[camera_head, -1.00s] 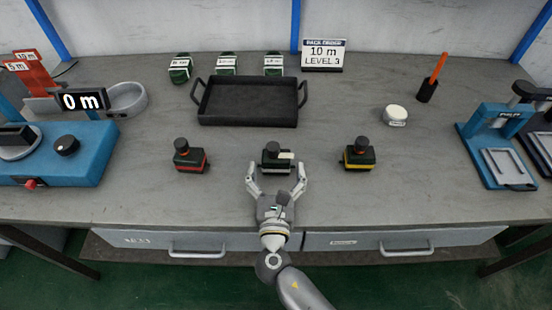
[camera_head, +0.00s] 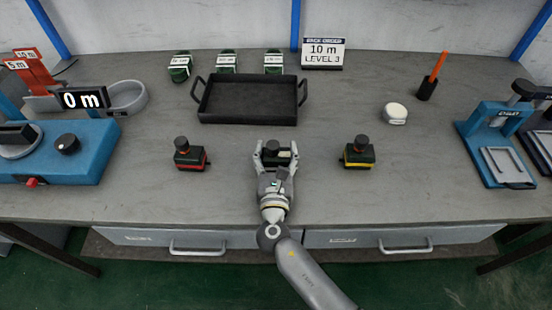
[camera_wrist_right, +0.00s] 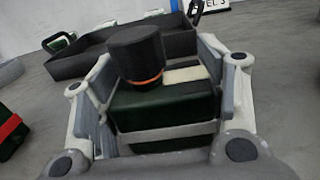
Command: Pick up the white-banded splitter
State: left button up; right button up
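The white-banded splitter (camera_head: 278,155) is a dark green block with a black round knob on top, standing on the table in front of the tray. In the right wrist view the splitter (camera_wrist_right: 165,106) shows a white band beside the knob and a thin orange ring at the knob's base. My right gripper (camera_head: 277,150) reaches around it from the front, one finger on each side. In the right wrist view both finger pads lie against its sides, so the gripper looks shut on it. My left gripper is not in view.
A red-banded splitter (camera_head: 190,155) stands to the left and a yellow-banded one (camera_head: 358,153) to the right, both clear of my gripper. A black tray (camera_head: 247,119) lies behind. A white round puck (camera_head: 395,113) and blue press (camera_head: 496,150) are at right.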

jog(key=c, duration=0.4)
jog(key=shift+r, duration=0.1)
jog(key=shift+r, duration=0.6)
jog(key=s+r+p, duration=0.1)
jog(key=r, duration=0.1)
jog(key=s+r, duration=0.2)
jog(key=r, duration=0.1)
jog(key=s+r+p, duration=0.1)
jog(key=s+r, duration=0.1)
jog(key=shift+r+p, duration=0.3)
jog(key=shift+p, duration=0.05)
jog(key=s+r, duration=0.1)
jog(key=s, duration=0.2)
jog(key=s+r, duration=0.1)
jog(key=s, duration=0.2)
jog(key=s+r, duration=0.2)
jog(key=s, duration=0.1)
jog(key=o, duration=0.5)
jog(key=c, duration=0.4)
